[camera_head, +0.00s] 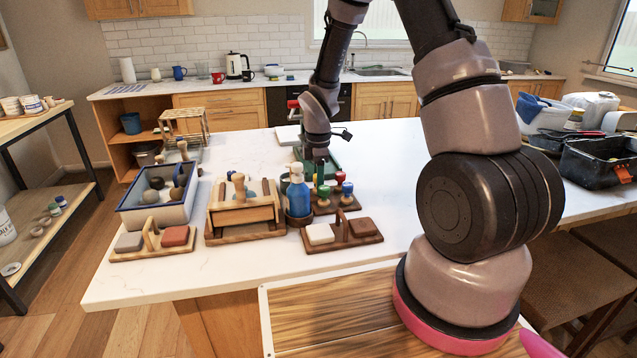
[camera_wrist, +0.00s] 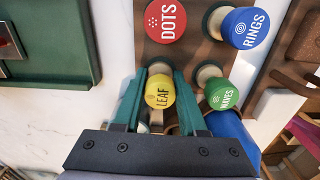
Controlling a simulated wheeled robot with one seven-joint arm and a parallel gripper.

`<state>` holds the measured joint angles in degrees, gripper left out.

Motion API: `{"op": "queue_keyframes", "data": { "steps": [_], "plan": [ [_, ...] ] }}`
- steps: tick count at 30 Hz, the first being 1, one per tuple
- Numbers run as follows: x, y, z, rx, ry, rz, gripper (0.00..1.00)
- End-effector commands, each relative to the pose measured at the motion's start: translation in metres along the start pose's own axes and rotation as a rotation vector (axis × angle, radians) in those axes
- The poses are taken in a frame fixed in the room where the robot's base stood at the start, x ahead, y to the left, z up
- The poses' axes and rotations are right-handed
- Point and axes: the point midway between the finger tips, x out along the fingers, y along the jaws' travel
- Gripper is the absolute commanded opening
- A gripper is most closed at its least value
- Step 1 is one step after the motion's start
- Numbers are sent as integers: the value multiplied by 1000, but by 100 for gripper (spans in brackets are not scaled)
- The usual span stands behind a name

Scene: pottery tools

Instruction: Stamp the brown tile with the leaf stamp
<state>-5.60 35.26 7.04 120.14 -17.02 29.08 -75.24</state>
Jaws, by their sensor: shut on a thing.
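My gripper (camera_head: 319,176) points down over the wooden stamp rack (camera_head: 350,207). In the wrist view my gripper (camera_wrist: 160,78) has its green fingers shut on the yellow-topped leaf stamp (camera_wrist: 161,92), one on each side. I cannot tell whether the stamp is clear of the rack. In the head view the fingers mostly hide it. A reddish-brown tile (camera_head: 363,227) lies beside a cream tile (camera_head: 320,234) on a wooden holder in front of the rack. Another holder at the left carries a grey tile (camera_head: 129,241) and a terracotta tile (camera_head: 175,236).
The red dots (camera_wrist: 166,20), blue rings (camera_wrist: 246,28) and green waves (camera_wrist: 218,94) stamps stand close to my fingers. A blue bottle (camera_head: 298,192) stands left of the rack. The counter right of the rack is clear.

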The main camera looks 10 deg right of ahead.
Motion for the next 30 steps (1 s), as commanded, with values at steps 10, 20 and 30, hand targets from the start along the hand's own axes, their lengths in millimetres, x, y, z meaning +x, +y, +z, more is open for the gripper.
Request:
{"op": "queue_keyframes", "data": {
  "steps": [10,20,30],
  "plan": [
    [1,0,0,0,0,0,76],
    [-18,1,0,0,1,3,76],
    [-85,1,0,1,1,5,76]
  ]
}}
